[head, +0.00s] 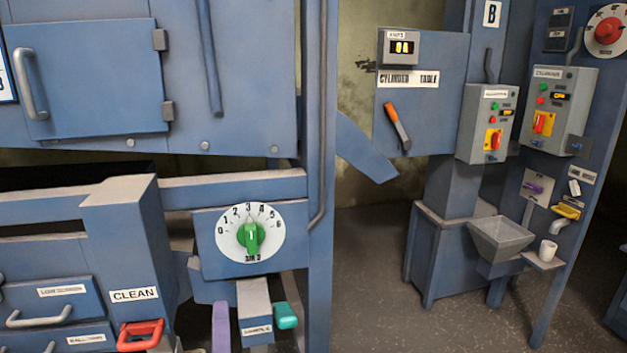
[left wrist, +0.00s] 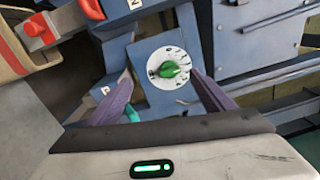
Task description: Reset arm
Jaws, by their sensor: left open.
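My left gripper (left wrist: 161,76) shows in the left wrist view with two purple fingers spread apart and nothing between them. Beyond the fingers is a white round dial with a green knob (left wrist: 170,69); I cannot tell if either finger touches the machine. My right gripper is in neither view.
A teal handle (head: 286,315) juts out below the dial. A red handle (head: 141,336) under the CLEAN label and drawers (head: 45,305) are at lower left. A grey hopper (head: 501,238), white cup (head: 547,250) and control boxes (head: 487,123) stand right. Dark floor lies open between.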

